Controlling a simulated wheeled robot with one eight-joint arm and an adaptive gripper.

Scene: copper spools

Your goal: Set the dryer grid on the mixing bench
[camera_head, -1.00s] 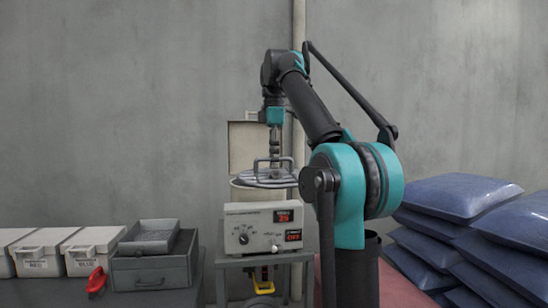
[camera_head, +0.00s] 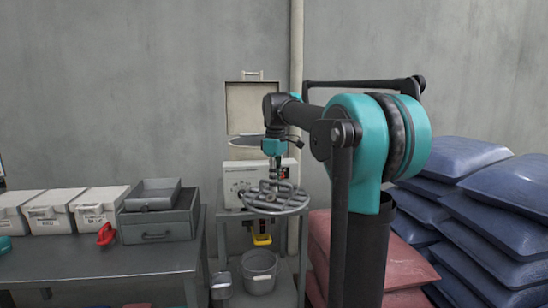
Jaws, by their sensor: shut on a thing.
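The dryer grid (camera_head: 296,205) is a round grey metal grid with a raised handle. It hangs roughly level in front of the instrument stand, clear of any surface. My gripper (camera_head: 274,178) points down above its middle and is shut on the grid's handle; the fingertips are small and partly lost against the handle. A dark grey bench (camera_head: 120,262), which may be the mixing bench, stands to the left of the grid. The white dryer box (camera_head: 240,178) is behind the grid, partly hidden by it, with its beige lid (camera_head: 252,108) raised.
White lidded bins (camera_head: 98,208), a red scoop-like item (camera_head: 106,235) and a grey drawer box with a tray (camera_head: 160,222) fill the bench's back. Its front is mostly clear. Buckets (camera_head: 260,270) stand low beside it. Blue sacks (camera_head: 480,215) and red sacks (camera_head: 405,265) are stacked right.

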